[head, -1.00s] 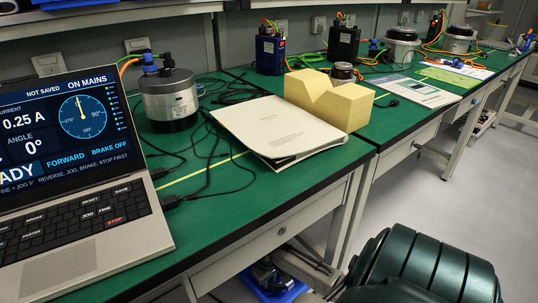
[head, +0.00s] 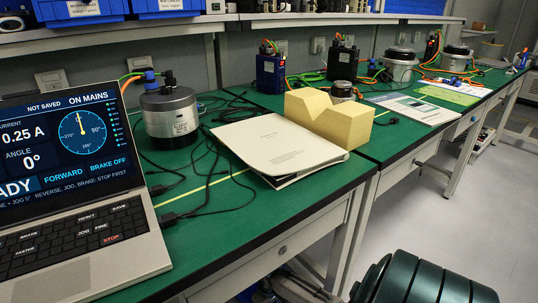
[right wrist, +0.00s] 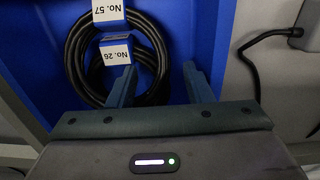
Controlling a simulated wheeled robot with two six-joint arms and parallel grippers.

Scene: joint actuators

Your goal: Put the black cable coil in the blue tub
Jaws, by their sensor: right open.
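In the right wrist view, black cable coils (right wrist: 72,55) lie on a blue surface, apparently the floor of the blue tub (right wrist: 190,25). Two blue-strapped white labels show, "No. 57" and "No. 26"; the coils overlap, so I cannot clearly separate them. My right gripper (right wrist: 161,75) is open. My left gripper is not in view. The head view shows neither gripper nor these coils.
A black cable (right wrist: 248,55) runs to a grey box right of the tub. In the head view, the green bench (head: 235,215) carries a laptop (head: 80,240), a motor (head: 170,115), a binder (head: 280,147) and a yellow V-shaped block (head: 345,120). Blue bins (head: 80,8) sit on the shelf above.

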